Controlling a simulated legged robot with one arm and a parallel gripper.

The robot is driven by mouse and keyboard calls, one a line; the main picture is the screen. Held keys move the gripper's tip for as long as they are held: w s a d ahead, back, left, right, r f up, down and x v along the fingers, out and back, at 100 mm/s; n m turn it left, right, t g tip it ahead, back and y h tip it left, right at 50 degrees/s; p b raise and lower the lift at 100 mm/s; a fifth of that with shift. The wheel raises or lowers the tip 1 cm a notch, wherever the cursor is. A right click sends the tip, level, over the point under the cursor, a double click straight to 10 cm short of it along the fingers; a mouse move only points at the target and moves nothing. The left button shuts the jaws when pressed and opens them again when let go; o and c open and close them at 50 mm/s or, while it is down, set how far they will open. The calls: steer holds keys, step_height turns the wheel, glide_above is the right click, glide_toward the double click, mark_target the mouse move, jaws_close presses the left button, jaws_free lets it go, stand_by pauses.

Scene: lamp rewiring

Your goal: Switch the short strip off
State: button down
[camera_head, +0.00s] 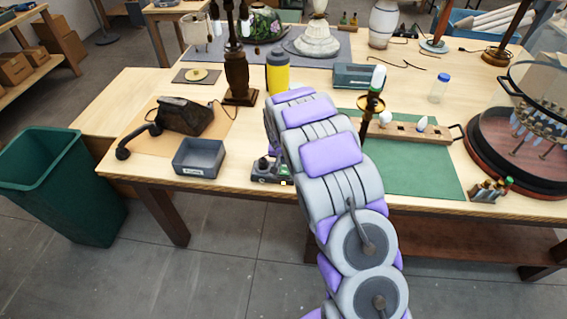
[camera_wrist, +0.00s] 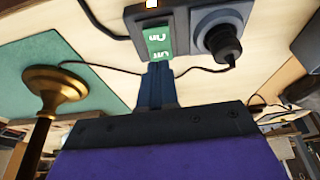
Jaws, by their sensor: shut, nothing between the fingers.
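The short strip (camera_wrist: 190,14) is a dark block at the top of the wrist view. It has a green rocker switch (camera_wrist: 158,40), a small bright light (camera_wrist: 152,4) at its edge, and a round socket with a black plug (camera_wrist: 222,44). In the head view the strip (camera_head: 262,178) lies at the table's front edge, partly hidden by my arm. My gripper (camera_wrist: 158,68) is shut and empty, with its fingertips at the near end of the green switch. I cannot tell whether they touch it. The head view hides my fingers behind the arm.
A brass stand (camera_wrist: 45,95) rises beside my gripper, on the green mat (camera_wrist: 72,62). In the head view, a grey bin (camera_head: 199,158) and a dark device (camera_head: 186,116) are left of the strip. Cords run from the strip across the table.

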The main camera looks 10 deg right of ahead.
steer(key=v, duration=1)
steer(key=shift+p, duration=0.4)
steer(key=shift+a+f, duration=0.1)
steer(key=shift+a, duration=0.05)
